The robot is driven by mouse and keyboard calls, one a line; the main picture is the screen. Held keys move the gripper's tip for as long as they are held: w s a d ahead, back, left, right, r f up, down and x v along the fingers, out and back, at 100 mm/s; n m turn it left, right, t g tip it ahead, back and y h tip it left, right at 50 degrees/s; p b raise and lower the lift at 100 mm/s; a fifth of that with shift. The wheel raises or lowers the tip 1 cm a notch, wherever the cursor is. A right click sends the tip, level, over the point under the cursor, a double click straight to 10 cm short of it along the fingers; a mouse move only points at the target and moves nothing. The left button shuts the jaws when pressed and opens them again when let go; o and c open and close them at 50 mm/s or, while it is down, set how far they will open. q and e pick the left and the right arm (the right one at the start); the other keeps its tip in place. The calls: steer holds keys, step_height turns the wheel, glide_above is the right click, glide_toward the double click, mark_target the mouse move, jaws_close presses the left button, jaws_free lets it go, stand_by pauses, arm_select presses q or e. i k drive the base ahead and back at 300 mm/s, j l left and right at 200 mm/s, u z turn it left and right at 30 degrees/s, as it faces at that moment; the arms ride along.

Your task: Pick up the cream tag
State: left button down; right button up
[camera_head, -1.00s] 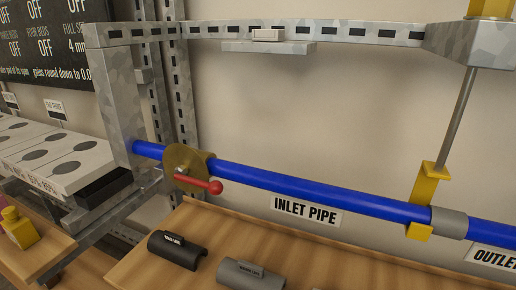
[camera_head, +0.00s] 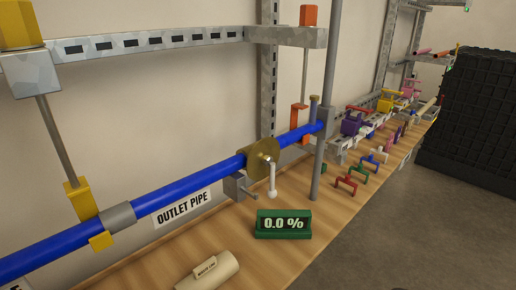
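A cream half-round piece (camera_head: 210,274) lies on the wooden bench at the bottom of the head view, below the blue outlet pipe. It carries a small raised plate with dark lettering too small to read surely. It is the only clearly cream object low on the bench; I cannot tell whether it is the cream tag. Its lower end is cut off by the frame's bottom edge. Neither of my grippers is in view.
A green block reading 0.0 % (camera_head: 284,224) stands on the bench (camera_head: 240,225). The blue pipe (camera_head: 180,193) has a brass flange (camera_head: 262,158) with a white lever. A grey post (camera_head: 328,110) rises beside it. Several coloured handles stand farther right, before a black stack (camera_head: 485,110).

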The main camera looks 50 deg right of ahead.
mark_target(411, 124)
steer(key=z, duration=1.45)
